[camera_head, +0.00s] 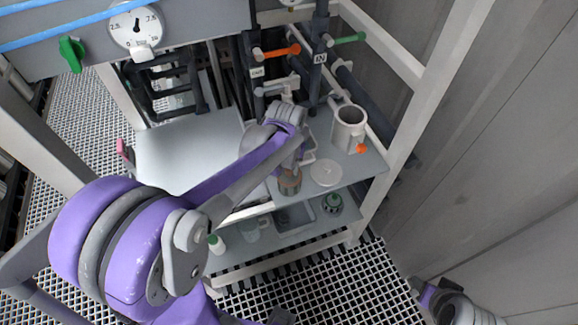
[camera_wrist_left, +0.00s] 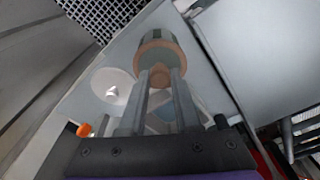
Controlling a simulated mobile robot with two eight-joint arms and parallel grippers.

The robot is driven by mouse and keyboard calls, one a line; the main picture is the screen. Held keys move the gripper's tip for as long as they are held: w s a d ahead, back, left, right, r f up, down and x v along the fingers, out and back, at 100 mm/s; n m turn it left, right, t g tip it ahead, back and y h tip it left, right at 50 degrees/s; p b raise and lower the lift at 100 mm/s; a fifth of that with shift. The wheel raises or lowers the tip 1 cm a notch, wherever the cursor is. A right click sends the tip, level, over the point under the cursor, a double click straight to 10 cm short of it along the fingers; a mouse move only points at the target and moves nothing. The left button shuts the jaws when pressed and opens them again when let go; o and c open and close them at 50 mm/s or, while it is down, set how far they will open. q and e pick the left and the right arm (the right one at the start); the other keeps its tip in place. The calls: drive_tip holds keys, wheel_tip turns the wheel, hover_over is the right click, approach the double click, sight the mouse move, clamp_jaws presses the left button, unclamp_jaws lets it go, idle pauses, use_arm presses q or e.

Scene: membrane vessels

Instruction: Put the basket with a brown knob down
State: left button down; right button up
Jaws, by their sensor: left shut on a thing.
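The basket (camera_head: 289,184) is a small grey and brown cylinder near the front edge of the upper shelf in the head view. In the left wrist view the basket (camera_wrist_left: 157,45) shows large, with its brown knob (camera_wrist_left: 160,74) towards me. My left gripper (camera_wrist_left: 161,82) is shut on the knob. In the head view my left gripper (camera_head: 293,166) is partly hidden by its own wrist. I cannot tell whether the basket's underside touches the shelf. My right gripper is not in view; only part of that arm shows at the bottom right.
A white round lid (camera_head: 326,172) lies right of the basket. A grey vessel (camera_head: 349,127) with an orange knob stands behind it. The upper shelf (camera_head: 370,165) has bare room at the right. A mug (camera_head: 250,228) and a dark green item (camera_head: 332,203) are on the lower shelf.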

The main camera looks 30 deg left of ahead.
sight(288, 180)
use_arm(q)
drive_tip(key=c, duration=0.6)
unclamp_jaws()
drive_tip(key=shift+f, duration=0.1)
drive_tip(key=shift+r, duration=0.35)
wheel_tip(288, 180, up, 10)
drive_tip(key=s+p, duration=0.1)
drive_tip(key=s+d+f+m+t, duration=0.1)
drive_tip(key=s+d, duration=0.1)
drive_tip(key=s, duration=0.2)
drive_tip(key=s+d+f+m+t, duration=0.1)
drive_tip(key=s+d+f+t, duration=0.1)
drive_tip(key=s, duration=0.2)
drive_tip(key=s+d+f+m+t, duration=0.1)
drive_tip(key=s+d+f, duration=0.1)
drive_tip(key=s, duration=0.3)
drive_tip(key=shift+d+f, duration=0.2)
drive_tip(key=shift+d, duration=0.2)
